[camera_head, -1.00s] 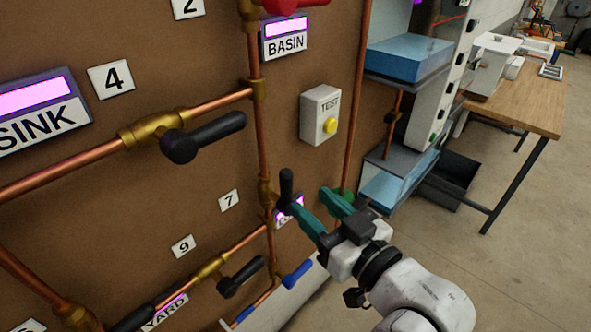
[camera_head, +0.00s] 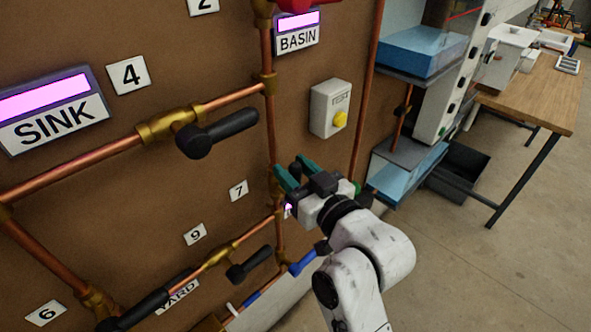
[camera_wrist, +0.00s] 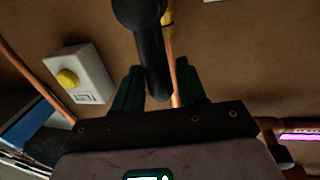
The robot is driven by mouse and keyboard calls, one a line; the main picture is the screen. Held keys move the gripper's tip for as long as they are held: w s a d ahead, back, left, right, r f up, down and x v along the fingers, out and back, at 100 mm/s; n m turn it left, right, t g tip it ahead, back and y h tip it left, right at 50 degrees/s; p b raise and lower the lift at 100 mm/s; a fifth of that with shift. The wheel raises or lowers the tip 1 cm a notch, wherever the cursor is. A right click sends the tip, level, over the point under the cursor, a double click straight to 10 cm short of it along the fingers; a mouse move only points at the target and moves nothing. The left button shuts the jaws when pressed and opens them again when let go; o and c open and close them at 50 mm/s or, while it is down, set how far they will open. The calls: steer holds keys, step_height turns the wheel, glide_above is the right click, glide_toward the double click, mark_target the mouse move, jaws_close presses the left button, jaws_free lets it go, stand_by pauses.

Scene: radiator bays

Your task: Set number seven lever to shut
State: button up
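The number 7 tag (camera_head: 238,190) is on the brown board, left of a vertical copper pipe. My gripper (camera_head: 290,166) is beside that pipe, right of the tag, and hides the black lever there in the head view. In the wrist view that lever (camera_wrist: 150,45) shows as a dark handle running almost along the pipe. Its free end reaches between the two green fingers of my gripper (camera_wrist: 158,78). The fingers are apart, with a gap visible on each side of the handle, so they are not clamped on it.
The TEST box (camera_head: 330,108) with a yellow button is above right of my gripper. A black lever (camera_head: 218,133) near tag 4 is above left. Open floor lies to the right.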

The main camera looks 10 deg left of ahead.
jaws_close()
